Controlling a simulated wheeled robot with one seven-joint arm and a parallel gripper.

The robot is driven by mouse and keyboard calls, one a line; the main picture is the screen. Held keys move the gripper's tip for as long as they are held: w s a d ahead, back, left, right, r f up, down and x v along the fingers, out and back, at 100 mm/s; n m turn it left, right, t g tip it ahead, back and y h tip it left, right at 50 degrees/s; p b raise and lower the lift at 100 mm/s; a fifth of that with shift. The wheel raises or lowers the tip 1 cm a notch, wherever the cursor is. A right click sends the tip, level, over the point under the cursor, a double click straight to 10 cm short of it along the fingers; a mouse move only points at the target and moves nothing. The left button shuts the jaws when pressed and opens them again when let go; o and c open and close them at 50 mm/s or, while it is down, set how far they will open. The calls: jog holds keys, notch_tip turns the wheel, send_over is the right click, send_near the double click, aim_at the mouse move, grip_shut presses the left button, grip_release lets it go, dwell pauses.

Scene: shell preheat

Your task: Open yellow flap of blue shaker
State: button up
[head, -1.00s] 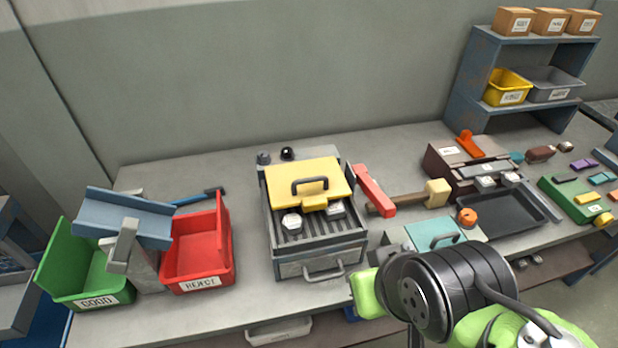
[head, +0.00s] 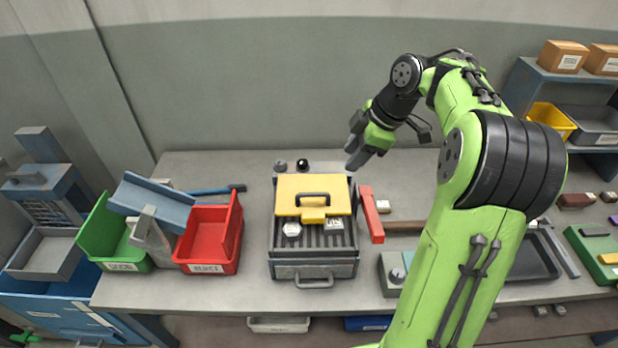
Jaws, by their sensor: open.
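The shaker (head: 314,270) is a dark blue-grey box on the bench with a handle on its front. Its yellow flap (head: 290,188) lies over the rear part of the box, with a dark handle (head: 314,197) on top and a yellow tab at its front edge. The front part is uncovered and shows a slotted grate with a few pale pieces on it. My gripper (head: 355,156) is open and empty, with its dark fingers pointing down and left. In the picture it is above and right of the flap, apart from it.
A red bar (head: 371,214) lies just right of the shaker. A black knob (head: 302,165) is behind it. Red (head: 238,235) and green (head: 100,240) bins and a blue-grey chute (head: 150,200) stand to the left. My arm hides much of the right bench.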

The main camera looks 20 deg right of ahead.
aim_at(320, 193)
jog(key=shift+n, duration=0.3)
jog(key=b+x, duration=0.3)
jog(key=x, duration=1.3)
jog(key=shift+w+b, duration=0.2)
jog(key=shift+b, duration=0.2)
grip_shut()
jog(key=shift+r, duration=0.1)
